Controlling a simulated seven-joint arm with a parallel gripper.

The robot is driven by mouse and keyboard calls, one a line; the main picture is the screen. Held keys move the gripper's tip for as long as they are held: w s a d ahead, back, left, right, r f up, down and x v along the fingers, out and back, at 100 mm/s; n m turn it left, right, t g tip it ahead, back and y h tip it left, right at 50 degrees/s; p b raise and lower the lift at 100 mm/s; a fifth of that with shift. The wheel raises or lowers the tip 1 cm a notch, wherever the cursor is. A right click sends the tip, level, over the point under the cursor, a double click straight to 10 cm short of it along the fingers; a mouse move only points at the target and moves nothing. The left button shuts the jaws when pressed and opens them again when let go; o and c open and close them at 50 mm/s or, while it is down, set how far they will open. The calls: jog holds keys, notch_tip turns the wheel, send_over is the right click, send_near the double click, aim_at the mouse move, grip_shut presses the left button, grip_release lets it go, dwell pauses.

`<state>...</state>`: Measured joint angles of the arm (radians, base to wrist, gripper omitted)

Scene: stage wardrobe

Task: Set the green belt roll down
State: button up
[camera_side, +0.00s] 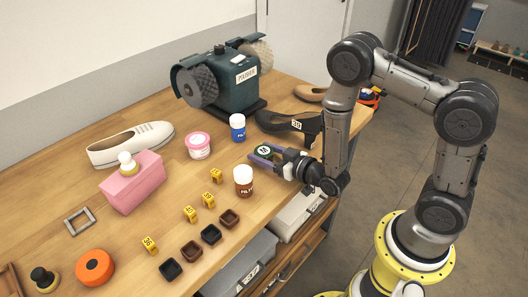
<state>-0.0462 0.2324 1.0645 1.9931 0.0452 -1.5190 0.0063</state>
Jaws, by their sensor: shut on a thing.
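The green belt roll (263,150) is a small dark green disc with a white letter label on top. It is at the right side of the wooden workbench (75,188), by the bench's front edge. My gripper (266,156) reaches in from the right and is shut on the roll. Purple-grey pieces show along the roll's near side, and I cannot tell whether they are finger parts. The roll's underside is hidden, so I cannot tell whether it touches the bench.
A brown-and-white jar (243,182) stands close in front of the roll, and a blue-and-white jar (237,128) behind it. A dark shoe form (283,122) lies just behind. A polisher (228,83) stands at the back.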

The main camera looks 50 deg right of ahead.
aim_at(271, 155)
jog(key=o, duration=1.4)
jog(key=shift+f, duration=0.1)
jog(key=shift+o, duration=0.2)
jog(key=s, duration=0.2)
jog(key=s+r, duration=0.1)
jog(key=s, duration=0.4)
jog(key=shift+s+r, duration=0.15)
jog(key=shift+r, duration=0.15)
jog(key=shift+w+r, duration=0.2)
jog(key=shift+w, duration=0.1)
jog(key=w+r+g, duration=0.2)
jog(key=r, duration=0.1)
jog(key=w+r, duration=0.1)
jog(key=r, duration=0.1)
jog(key=shift+g, duration=0.4)
jog(key=s+r+g, duration=0.5)
jog(key=s+r, duration=0.6)
jog(key=s, duration=0.1)
jog(key=shift+d+r, duration=0.2)
jog(key=shift+d, duration=0.05)
jog(key=shift+o, duration=0.3)
jog(key=s+r+g, duration=0.2)
jog(key=s, duration=0.9)
jog(key=shift+d+r, duration=0.15)
jog(key=shift+d, duration=0.1)
